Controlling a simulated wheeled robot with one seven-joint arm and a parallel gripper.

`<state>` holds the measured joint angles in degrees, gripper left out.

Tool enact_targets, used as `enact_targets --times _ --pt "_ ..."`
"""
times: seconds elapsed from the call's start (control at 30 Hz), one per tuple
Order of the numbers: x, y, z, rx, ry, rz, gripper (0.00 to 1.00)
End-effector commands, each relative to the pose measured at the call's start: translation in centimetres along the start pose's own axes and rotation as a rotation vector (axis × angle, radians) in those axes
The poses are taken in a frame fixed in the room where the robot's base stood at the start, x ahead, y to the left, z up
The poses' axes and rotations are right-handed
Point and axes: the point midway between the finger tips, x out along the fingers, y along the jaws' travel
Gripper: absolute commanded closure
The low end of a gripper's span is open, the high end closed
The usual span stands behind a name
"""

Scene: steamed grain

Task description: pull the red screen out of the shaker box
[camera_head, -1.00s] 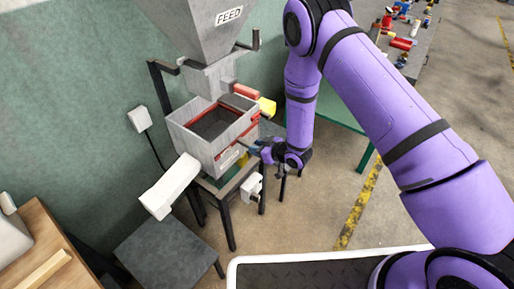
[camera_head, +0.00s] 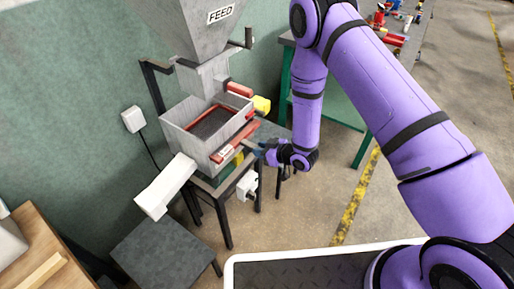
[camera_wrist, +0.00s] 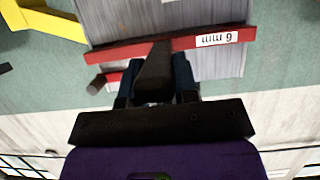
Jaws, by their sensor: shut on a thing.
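The red screen's front bar (camera_head: 236,141) stands along the right side of the grey shaker box (camera_head: 178,140). Red edging also shows inside the box's open top. In the wrist view the red screen (camera_wrist: 128,51) carries a white label reading "6 mm" upside down, with grey box walls (camera_wrist: 150,14) behind it. My gripper (camera_wrist: 155,78) is shut on the screen's dark handle, which sticks out from the middle of the bar. In the head view my gripper (camera_head: 262,151) is just right of the box; its fingertips are small there. How far the screen is out is hard to tell.
A grey hopper marked FEED (camera_head: 185,28) hangs above the box. A white chute (camera_head: 165,185) slopes down at its left, over a low dark table (camera_head: 165,255). Yellow (camera_head: 261,104) and red parts stick out at its back right. Open floor lies right of the stand.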

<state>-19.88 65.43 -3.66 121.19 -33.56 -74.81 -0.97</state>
Motion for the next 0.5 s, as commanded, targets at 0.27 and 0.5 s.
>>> enact_targets --times 0.27,0.5 --pt "-1.6 0.0 0.6 0.000 0.002 0.000 1.00" --pt "-2.9 0.0 1.1 0.001 0.002 0.001 1.00"
